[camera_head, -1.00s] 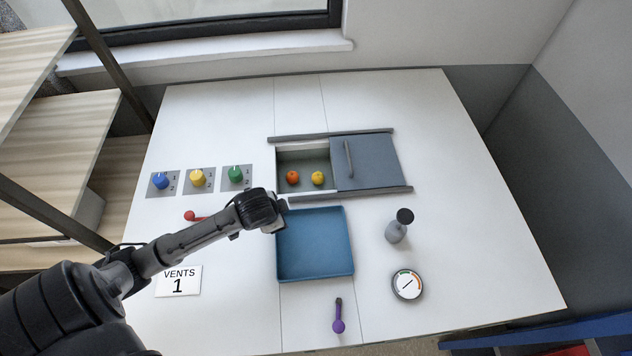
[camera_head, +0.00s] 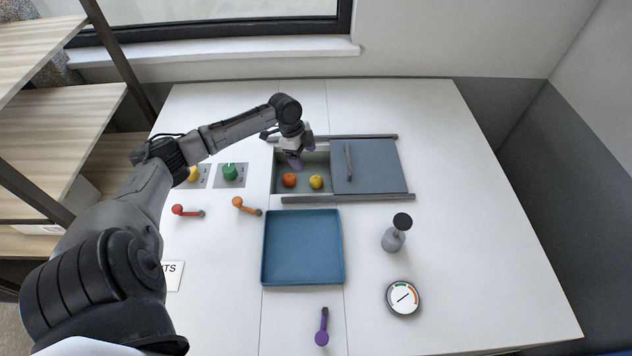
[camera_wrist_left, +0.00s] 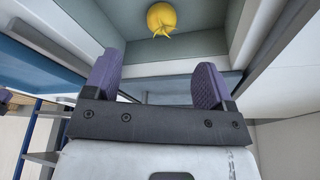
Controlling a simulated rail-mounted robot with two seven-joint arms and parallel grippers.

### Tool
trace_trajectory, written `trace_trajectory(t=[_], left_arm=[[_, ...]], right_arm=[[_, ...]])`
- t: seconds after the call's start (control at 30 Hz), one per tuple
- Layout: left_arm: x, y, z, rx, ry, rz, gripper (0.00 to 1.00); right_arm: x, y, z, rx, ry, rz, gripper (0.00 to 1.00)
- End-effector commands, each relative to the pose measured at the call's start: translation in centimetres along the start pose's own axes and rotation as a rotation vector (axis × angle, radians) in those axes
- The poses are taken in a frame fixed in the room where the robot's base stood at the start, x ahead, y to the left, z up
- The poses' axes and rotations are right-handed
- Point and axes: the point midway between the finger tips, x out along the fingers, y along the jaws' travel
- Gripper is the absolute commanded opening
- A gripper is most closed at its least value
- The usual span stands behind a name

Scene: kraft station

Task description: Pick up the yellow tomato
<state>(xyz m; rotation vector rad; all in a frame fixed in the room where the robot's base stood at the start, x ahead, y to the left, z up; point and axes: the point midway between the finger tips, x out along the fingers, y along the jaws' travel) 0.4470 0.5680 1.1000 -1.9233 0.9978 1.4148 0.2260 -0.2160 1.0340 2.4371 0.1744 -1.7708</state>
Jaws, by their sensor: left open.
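The yellow tomato (camera_head: 316,182) sits in the open left part of a recessed compartment (camera_head: 320,160), to the right of an orange-red tomato (camera_head: 289,180). In the left wrist view the yellow tomato (camera_wrist_left: 162,18) shows at the top, beyond the fingertips, with its leafy stem toward me. My left gripper (camera_head: 301,150) is above the compartment's back left part, up and left of the yellow tomato. In the left wrist view its purple fingers (camera_wrist_left: 158,82) are apart with nothing between them. My right gripper is not in view.
A grey sliding cover (camera_head: 375,170) with a handle closes the compartment's right part. A blue tray (camera_head: 302,248) lies in front.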

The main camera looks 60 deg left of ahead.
Motion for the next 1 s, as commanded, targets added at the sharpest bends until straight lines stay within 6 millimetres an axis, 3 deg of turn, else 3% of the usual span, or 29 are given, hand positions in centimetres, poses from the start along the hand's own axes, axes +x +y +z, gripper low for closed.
trace_trajectory(t=[0.3,0.63,1.0], left_arm=[[5.0,0.0,-0.1,-0.002,0.001,0.002,0.77],[6.8,-0.1,-0.3,-0.001,0.001,0.001,0.77],[11.0,-0.3,-0.5,0.000,-0.001,0.002,0.77]], right_arm=[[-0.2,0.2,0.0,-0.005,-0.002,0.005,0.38],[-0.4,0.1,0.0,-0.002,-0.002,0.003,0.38],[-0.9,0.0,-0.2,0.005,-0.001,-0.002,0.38]])
